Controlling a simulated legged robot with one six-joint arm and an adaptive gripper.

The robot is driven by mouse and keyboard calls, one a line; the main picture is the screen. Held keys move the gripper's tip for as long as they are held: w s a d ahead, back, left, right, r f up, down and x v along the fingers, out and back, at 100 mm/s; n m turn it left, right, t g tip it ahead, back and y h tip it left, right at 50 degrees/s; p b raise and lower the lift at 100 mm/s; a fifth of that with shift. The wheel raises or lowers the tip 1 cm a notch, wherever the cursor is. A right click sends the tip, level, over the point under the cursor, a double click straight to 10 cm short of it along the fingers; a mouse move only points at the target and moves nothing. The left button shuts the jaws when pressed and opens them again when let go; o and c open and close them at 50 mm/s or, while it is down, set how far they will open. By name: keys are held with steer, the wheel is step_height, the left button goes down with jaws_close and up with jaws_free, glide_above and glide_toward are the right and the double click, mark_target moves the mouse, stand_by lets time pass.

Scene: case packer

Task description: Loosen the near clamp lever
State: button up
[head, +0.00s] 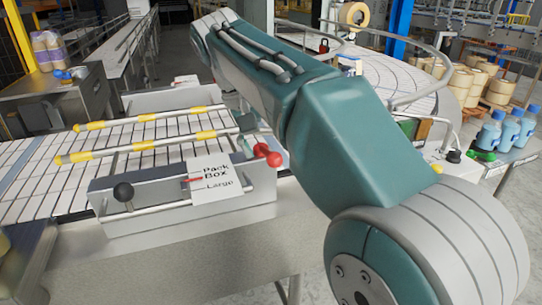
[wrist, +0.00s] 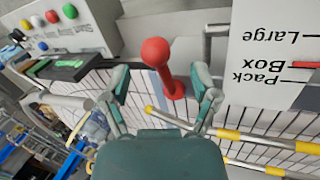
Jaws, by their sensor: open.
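The red clamp lever (wrist: 157,56) has a ball knob and a short stem on a round red base. It stands tilted between the two fingers of my gripper (wrist: 162,82) in the wrist view. The fingers are open, with a gap on each side of the lever. In the head view the red lever (head: 273,159) shows at the right end of the grey rail block (head: 150,215), beside the Pack Box card (head: 214,184). My gripper is mostly hidden behind my arm there.
Yellow-banded guide rails (head: 150,147) run over the slatted conveyor (head: 40,165). A black knob (head: 123,192) sits at the block's front left. In the wrist view a control box with coloured buttons (wrist: 52,17) is at the upper left. Blue-capped bottles (head: 508,130) stand at right.

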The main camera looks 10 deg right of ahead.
steer(key=shift+v, duration=1.7)
